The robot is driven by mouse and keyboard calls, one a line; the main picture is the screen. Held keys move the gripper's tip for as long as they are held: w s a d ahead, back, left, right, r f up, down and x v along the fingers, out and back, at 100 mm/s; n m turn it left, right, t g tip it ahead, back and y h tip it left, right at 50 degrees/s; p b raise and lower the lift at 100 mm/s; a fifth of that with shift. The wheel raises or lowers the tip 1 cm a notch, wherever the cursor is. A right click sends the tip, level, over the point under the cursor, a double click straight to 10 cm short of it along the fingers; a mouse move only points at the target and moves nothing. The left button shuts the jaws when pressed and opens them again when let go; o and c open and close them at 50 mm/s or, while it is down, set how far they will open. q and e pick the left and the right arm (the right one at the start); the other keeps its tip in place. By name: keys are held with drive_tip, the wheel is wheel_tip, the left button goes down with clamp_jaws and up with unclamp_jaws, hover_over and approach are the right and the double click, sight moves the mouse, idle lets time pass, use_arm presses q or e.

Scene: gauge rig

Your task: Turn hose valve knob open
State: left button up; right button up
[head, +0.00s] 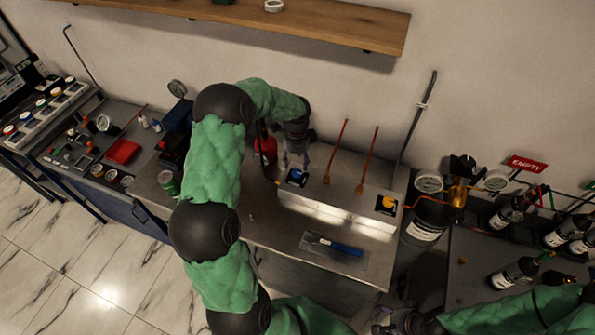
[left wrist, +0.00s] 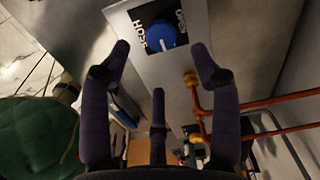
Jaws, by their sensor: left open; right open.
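The blue knob (head: 297,177) sits on a black plate at the left end of a light metal box (head: 330,206) on the bench. In the left wrist view the blue knob (left wrist: 160,35) carries a white pointer mark, with partly readable white lettering beside it. My left gripper (head: 293,160) is just above and behind the blue knob in the head view. In the left wrist view its fingers (left wrist: 161,60) are spread, with the knob beyond their tips and nothing between them. My right gripper (head: 384,328) is at the bottom edge, mostly cut off, far from the box.
A yellow knob (head: 388,204) is at the box's right end. Two copper pipes (head: 367,160) rise behind the box. A blue-handled tool (head: 335,245) lies on the bench in front. A red container (head: 266,150) stands left of the gripper. Dark cylinders (head: 427,220) stand at right.

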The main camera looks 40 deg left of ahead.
sight(297, 172)
use_arm(q)
wheel_tip(297, 172, down, 7)
drive_tip(key=shift+f, duration=0.1)
drive_tip(key=shift+c, duration=0.2)
drive_tip(key=c, duration=1.1)
